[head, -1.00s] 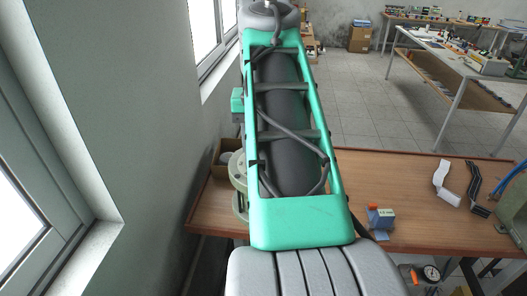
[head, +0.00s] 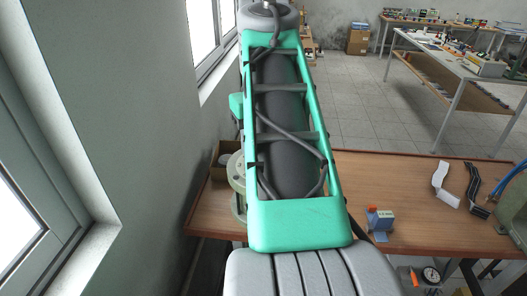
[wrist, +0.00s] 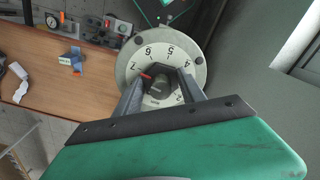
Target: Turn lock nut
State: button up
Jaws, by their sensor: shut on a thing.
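A round pale dial (wrist: 132,68) with black numbers faces the wrist camera. A dark hexagonal lock nut (wrist: 160,90) sits at its middle, with a red pointer mark (wrist: 145,75) beside it pointing toward the 7 side. My gripper (wrist: 161,80) has one grey finger on each side of the nut and is shut on it. In the head view the edge of the pale dial (head: 237,173) shows left of my arm. My gripper and the nut are hidden there behind my green arm.
A wooden bench (head: 420,210) extends right of my arm. On it are a small blue-grey device (head: 380,220), a white strip (head: 440,182) and a black strip (head: 475,185). A wall with windows stands close on the left. Another table (head: 460,65) is farther back.

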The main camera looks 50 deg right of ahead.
jog(key=o, duration=1.4)
jog(key=shift+c, duration=0.2)
notch_tip(320, 180, up, 8)
jog(key=shift+f+p, duration=0.1)
jog(key=shift+p, duration=0.55)
